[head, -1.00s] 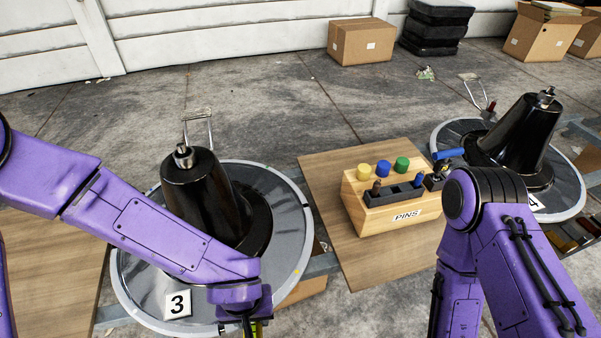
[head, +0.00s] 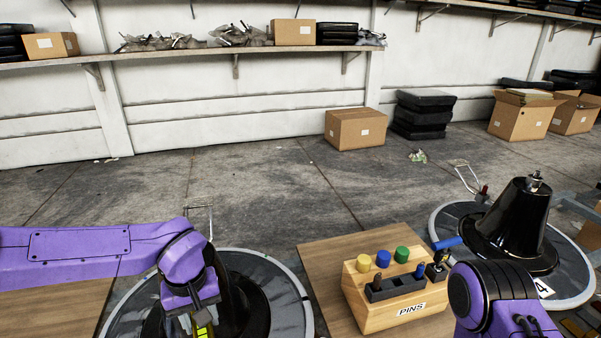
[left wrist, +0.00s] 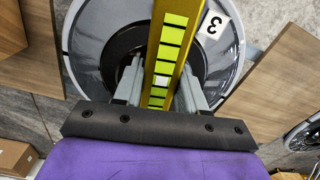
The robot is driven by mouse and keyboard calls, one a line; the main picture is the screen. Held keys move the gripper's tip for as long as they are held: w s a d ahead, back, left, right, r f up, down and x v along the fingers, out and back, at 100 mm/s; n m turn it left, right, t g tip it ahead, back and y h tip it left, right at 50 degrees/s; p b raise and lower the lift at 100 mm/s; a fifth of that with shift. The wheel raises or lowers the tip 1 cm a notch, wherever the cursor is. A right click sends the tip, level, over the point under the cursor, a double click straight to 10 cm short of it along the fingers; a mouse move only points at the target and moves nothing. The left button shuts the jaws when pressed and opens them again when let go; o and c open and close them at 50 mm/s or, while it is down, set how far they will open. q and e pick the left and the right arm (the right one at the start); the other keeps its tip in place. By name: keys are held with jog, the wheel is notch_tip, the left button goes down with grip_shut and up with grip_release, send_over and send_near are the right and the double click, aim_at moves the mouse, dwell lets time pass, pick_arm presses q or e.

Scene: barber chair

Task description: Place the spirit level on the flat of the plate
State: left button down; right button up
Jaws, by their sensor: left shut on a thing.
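The spirit level (left wrist: 170,40) is a yellow bar with bright green and dark segments. My left gripper (left wrist: 160,84) is shut on it, one grey finger on each side. In the head view a short piece of the level (head: 203,329) shows below my left gripper at the bottom edge. The level is above the round grey plate numbered 3 (head: 292,290), whose rim also shows in the left wrist view (left wrist: 75,55). The plate's black centre is partly hidden by my left arm. I cannot tell the gap between level and plate. My right gripper is out of view.
A wooden pin block (head: 385,302) with coloured knobs stands on a wooden board (head: 325,262) right of the plate. A second plate (head: 450,215) with a tall black cone is at the right. A cardboard box (head: 355,129) and black stacks lie by the wall.

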pick_arm(q)
jog(key=w+r+m+p, duration=0.3)
jog(key=r+m+p, duration=0.1)
jog(key=r+p, duration=0.6)
jog(key=shift+w+r+m+p, duration=0.2)
jog(key=shift+r+m+p, duration=0.2)
jog(key=shift+p, duration=0.1)
jog(key=shift+f, duration=0.1)
